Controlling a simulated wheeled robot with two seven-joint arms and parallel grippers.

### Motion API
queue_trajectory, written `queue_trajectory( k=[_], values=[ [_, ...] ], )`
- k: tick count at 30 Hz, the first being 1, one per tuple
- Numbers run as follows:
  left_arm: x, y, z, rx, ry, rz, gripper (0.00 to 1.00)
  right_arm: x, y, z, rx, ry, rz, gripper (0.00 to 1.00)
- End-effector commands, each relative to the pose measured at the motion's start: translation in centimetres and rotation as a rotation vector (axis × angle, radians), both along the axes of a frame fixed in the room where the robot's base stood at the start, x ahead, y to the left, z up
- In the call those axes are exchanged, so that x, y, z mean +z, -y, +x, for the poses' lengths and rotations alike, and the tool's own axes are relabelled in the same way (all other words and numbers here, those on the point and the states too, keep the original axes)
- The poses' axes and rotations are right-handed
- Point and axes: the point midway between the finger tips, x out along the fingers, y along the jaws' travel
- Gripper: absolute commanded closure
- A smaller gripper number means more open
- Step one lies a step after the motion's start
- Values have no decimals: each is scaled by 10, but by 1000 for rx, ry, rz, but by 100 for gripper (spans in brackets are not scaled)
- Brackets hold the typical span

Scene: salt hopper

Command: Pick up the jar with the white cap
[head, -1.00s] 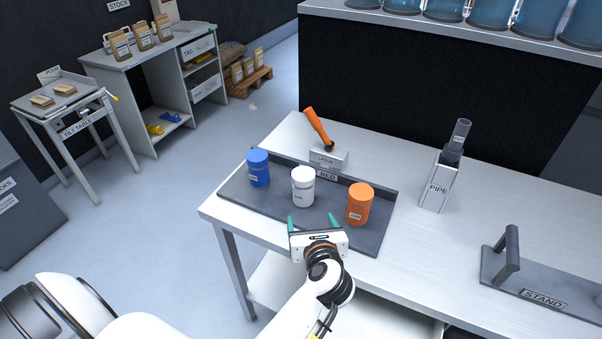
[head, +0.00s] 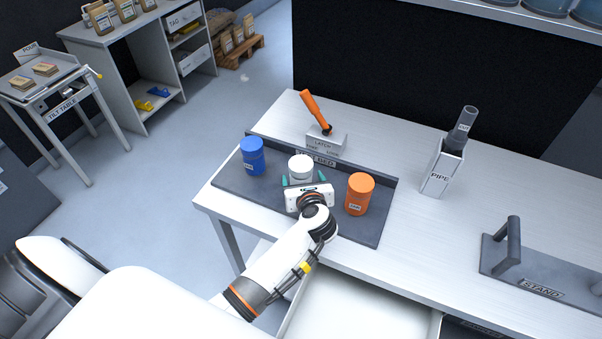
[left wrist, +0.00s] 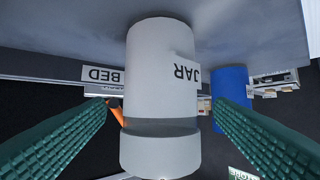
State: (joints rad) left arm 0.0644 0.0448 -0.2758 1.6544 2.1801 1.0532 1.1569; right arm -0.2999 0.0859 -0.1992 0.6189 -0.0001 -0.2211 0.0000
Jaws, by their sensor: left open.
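The jar with the white cap (head: 300,167) stands upright on the dark tray marked BED (head: 228,182), between a blue jar (head: 253,157) and an orange jar (head: 359,195). My left gripper (head: 300,180) is open at the near side of the white jar and hides its lower part. In the left wrist view the white jar (left wrist: 160,90), labelled JAR, appears upside down between the two green fingers (left wrist: 160,135), with a gap on each side. The blue jar (left wrist: 231,95) shows behind the right-hand finger. My right gripper is not in view.
A latch block with an orange lever (head: 318,115) stands behind the tray. To the right are a PIPE holder (head: 439,172) and a STAND (head: 530,265) with an upright handle. The table between tray and pipe holder is clear. An open drawer (head: 355,305) sticks out below the front edge.

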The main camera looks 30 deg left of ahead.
Motion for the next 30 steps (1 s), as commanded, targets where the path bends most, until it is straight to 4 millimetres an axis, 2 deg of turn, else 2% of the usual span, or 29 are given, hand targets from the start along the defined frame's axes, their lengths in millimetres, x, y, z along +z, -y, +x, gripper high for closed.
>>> queue_trajectory(
  k=[2, 6, 16, 25, 26, 30],
  values=[
    [-1, -8, 9, 0, -2, 6, 23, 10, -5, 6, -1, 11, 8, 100],
    [-9, -16, 20, -1, 0, 3, 23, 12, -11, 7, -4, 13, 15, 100],
    [-13, -18, 24, -1, 1, -1, 24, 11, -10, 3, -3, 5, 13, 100],
    [-13, -18, 24, -1, 0, 0, 73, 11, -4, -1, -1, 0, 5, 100],
    [-12, -18, 24, -1, 2, 0, 77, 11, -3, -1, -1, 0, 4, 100],
    [-12, -18, 24, -1, 2, 0, 77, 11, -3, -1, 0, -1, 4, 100]
  ],
)
